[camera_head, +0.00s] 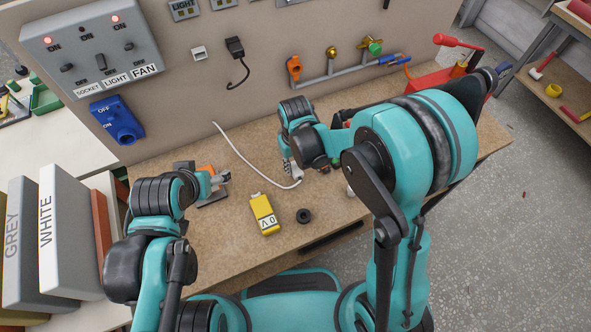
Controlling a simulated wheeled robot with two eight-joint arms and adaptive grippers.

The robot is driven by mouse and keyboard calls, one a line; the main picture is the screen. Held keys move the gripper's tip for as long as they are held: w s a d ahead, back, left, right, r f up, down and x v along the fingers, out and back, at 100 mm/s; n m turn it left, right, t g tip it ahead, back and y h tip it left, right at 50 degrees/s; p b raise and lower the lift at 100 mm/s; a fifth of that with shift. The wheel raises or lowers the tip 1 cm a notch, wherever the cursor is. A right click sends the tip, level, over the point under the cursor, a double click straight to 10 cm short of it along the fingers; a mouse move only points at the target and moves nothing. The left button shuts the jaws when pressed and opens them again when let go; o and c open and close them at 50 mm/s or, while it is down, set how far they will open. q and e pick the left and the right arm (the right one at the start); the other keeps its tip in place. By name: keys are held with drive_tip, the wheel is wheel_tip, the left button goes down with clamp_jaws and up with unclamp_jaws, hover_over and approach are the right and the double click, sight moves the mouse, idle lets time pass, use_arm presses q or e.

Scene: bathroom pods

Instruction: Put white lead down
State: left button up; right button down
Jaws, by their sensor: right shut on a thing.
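The white lead (241,157) runs from the back panel's foot, curving forward over the wooden bench to my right gripper (293,169). My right gripper points down and is shut on the lead near its front end; the arm partly hides the fingers. The lead's curved end shows just below the fingertips, close to the bench top. My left gripper (222,178) is low over the left part of the bench, beside a grey and orange tool, away from the lead. Its fingers are too small to read.
A yellow meter (264,214) and a black ring (304,215) lie on the bench (250,243) in front of the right gripper. A switch box (93,50) and a blue socket (117,121) are on the panel. Grey and white binders (70,235) stand at left.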

wheel_tip(320, 180, down, 2)
drive_tip(key=shift+f, duration=0.25)
drive_tip(key=shift+b, duration=0.3)
drive_tip(key=shift+f, duration=0.1)
drive_tip(key=c, duration=1.2)
unclamp_jaws()
